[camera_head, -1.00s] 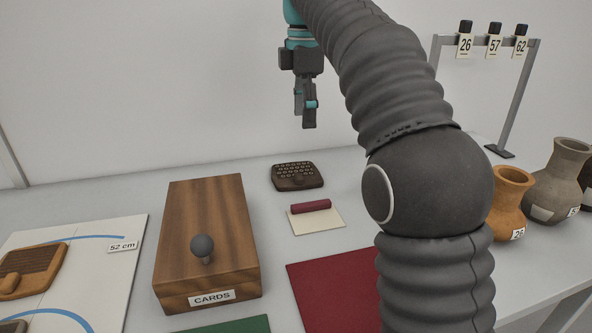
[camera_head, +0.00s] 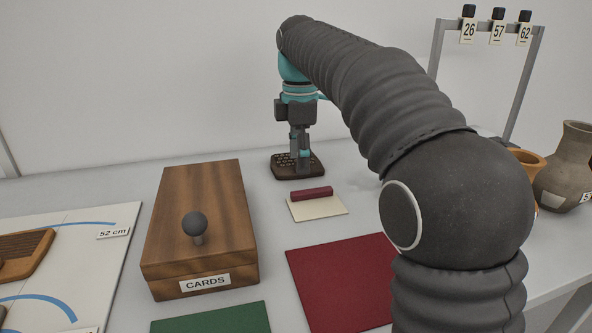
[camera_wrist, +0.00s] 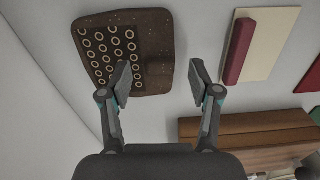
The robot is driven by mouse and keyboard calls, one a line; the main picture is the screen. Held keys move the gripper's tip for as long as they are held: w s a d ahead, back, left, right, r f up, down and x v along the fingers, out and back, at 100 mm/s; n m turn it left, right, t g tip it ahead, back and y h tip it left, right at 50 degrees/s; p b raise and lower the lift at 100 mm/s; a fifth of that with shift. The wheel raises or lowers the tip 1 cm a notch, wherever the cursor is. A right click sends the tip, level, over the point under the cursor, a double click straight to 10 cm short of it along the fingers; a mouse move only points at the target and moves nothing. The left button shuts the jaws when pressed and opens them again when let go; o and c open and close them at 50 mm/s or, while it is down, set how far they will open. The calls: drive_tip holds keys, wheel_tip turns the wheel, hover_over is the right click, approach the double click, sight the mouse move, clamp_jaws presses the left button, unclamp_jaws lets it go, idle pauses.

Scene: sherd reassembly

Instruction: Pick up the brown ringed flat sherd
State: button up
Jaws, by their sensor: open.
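The brown ringed flat sherd (camera_head: 281,166) lies flat on the table near the back wall. It is a dark, rounded square with rows of pale rings. In the wrist view the sherd (camera_wrist: 150,35) is at the upper left, with a plain strip and a small raised part on its right side. My gripper (camera_head: 301,167) is over the sherd in the head view, its fingers hiding part of it. In the wrist view my gripper (camera_wrist: 160,77) is open and empty. Its left finger overlaps the sherd's lower part; its right finger is over bare table. Height is unclear.
A pale card with a maroon bar (camera_head: 312,194) lies just in front of the sherd. A wooden CARDS box (camera_head: 168,215) with a round knob stands left, red (camera_head: 340,280) and green (camera_head: 215,320) mats in front. Vases (camera_head: 562,170) and a tag rack (camera_head: 437,50) are right.

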drive_tip(key=shift+f, duration=0.45)
clamp_jaws()
drive_tip(key=shift+r, duration=0.1)
